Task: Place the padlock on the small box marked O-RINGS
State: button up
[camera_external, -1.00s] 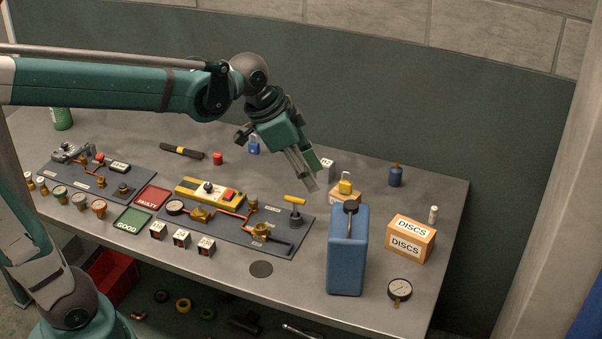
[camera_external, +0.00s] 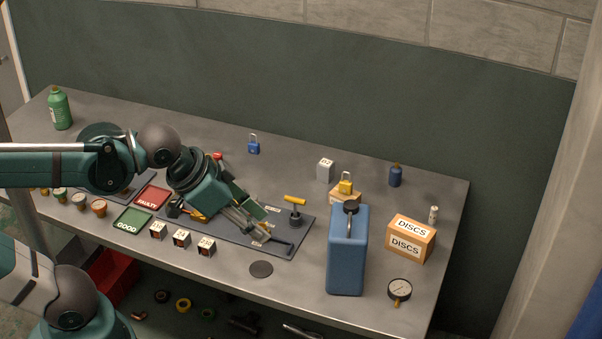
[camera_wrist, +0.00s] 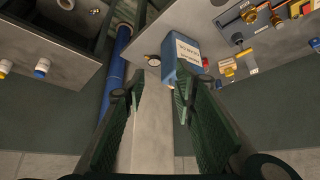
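A yellow padlock (camera_external: 346,187) sits on a small cardboard box (camera_external: 337,198) behind the tall blue canister (camera_external: 347,262). The canister hides much of this box, and I cannot read an O-RINGS mark on it. A blue padlock (camera_external: 254,147) stands alone near the back edge of the bench. My gripper (camera_external: 264,226) is over the right part of the dark panel, apart from both padlocks. In the wrist view my gripper (camera_wrist: 160,95) has its fingers spread, with nothing held between them.
A larger box marked DISCS (camera_external: 405,246) and a gauge (camera_external: 400,289) are at the right. A grey block (camera_external: 325,170) and a small blue bottle (camera_external: 395,176) stand behind. A yellow-handled valve (camera_external: 295,208) rises near my gripper. The back middle of the bench is mostly clear.

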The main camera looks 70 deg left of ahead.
jog(key=shift+s+d+f, duration=0.2)
jog(key=shift+s+f, duration=0.05)
jog(key=shift+s, duration=0.25)
jog(key=shift+s+d+f, duration=0.15)
jog(key=shift+s+f, duration=0.05)
jog(key=shift+s, duration=0.25)
